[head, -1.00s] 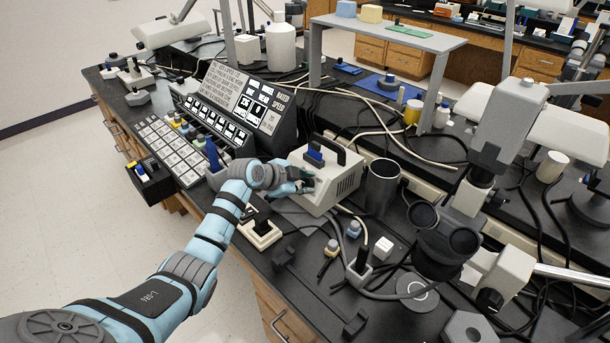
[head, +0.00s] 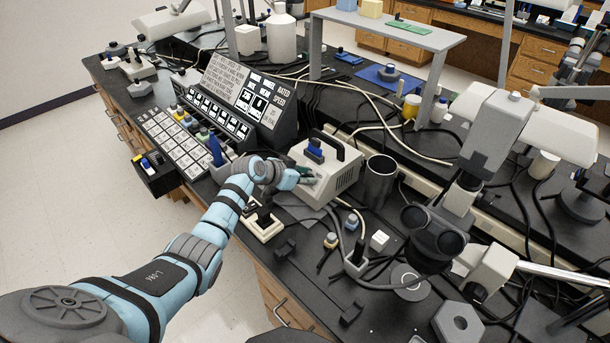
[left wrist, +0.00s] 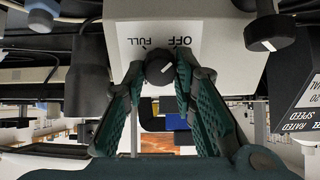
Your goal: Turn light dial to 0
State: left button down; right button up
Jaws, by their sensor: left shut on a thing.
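The light box (head: 333,178) is a cream box with a dark handle on top, near the middle of the bench in the head view. Its light dial (left wrist: 160,67) is a round black knob with a white pointer line, seen in the left wrist view below the printed words OFF and FULL (left wrist: 160,40), which appear upside down. My left gripper (head: 306,177) is at the box's front face. In the left wrist view its green fingers are closed on either side of the dial. The head view hides the dial behind the gripper. My right gripper is not in view.
A black control console (head: 240,105) with white keys stands left of the box. A dark metal cup (head: 380,183) stands close to its right, and a microscope (head: 445,215) further right. A cream-based switch (head: 262,224) and loose cables lie in front.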

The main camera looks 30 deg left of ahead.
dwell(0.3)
pick_arm(q)
jog(key=c, duration=1.3)
grip_release()
jog(key=shift+s+a+r, duration=0.1)
jog(key=v, duration=1.1)
jog(key=shift+s+r, duration=0.25)
jog(key=shift+s, duration=0.05)
